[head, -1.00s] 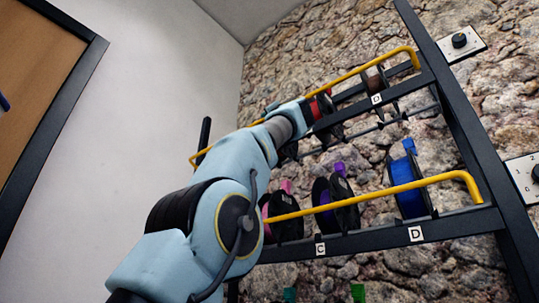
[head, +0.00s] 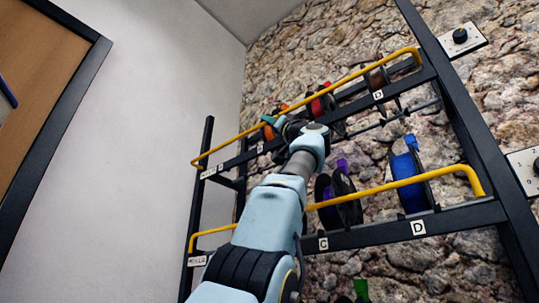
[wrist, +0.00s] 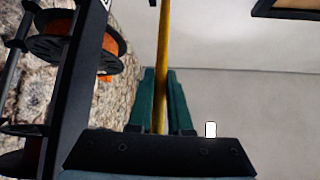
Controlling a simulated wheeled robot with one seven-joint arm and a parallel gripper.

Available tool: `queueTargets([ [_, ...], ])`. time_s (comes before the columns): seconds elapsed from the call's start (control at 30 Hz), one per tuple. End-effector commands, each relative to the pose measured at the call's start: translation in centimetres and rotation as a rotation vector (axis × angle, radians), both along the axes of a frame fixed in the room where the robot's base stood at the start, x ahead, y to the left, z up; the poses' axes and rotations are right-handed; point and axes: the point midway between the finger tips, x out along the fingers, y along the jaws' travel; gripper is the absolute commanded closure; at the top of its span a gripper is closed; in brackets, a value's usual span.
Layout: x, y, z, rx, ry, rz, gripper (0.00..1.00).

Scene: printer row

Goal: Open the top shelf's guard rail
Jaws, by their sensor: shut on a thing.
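The top shelf's guard rail (head: 345,84) is a yellow bar running along the front of the upper shelf, bent at both ends. In the head view my gripper (head: 275,122) is at the rail, left of its middle, partly hidden by my wrist. In the wrist view the rail (wrist: 163,35) passes between the green fingers of my gripper (wrist: 160,72), which are shut on it. The rail stands across the front of the spools on the top shelf.
The lower shelf has its own yellow rail (head: 400,183), with a blue spool (head: 410,178) and a purple-black spool (head: 338,200) behind it. Dark rack posts stand at both sides, with a stone wall behind. A white wall (head: 130,150) lies left, clear of objects near the rack.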

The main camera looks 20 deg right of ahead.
Motion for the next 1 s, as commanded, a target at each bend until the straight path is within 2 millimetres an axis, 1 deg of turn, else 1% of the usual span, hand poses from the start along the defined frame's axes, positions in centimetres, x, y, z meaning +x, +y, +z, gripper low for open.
queueTargets([
  [0.23, 0.1, 0.0, 0.0, 0.001, 0.001, 0.002, 1.00],
  [0.27, 0.1, 0.0, 0.0, 0.001, 0.001, 0.002, 0.79],
  [0.5, 0.0, 0.0, 0.0, 0.002, 0.001, 0.001, 0.53],
  [0.77, 0.0, 0.0, -0.1, 0.001, 0.001, 0.000, 0.53],
  [0.87, -0.4, -0.2, -0.7, 0.001, 0.001, 0.000, 0.53],
  [1.0, -1.6, -0.6, -2.2, 0.002, 0.000, -0.002, 0.53],
])
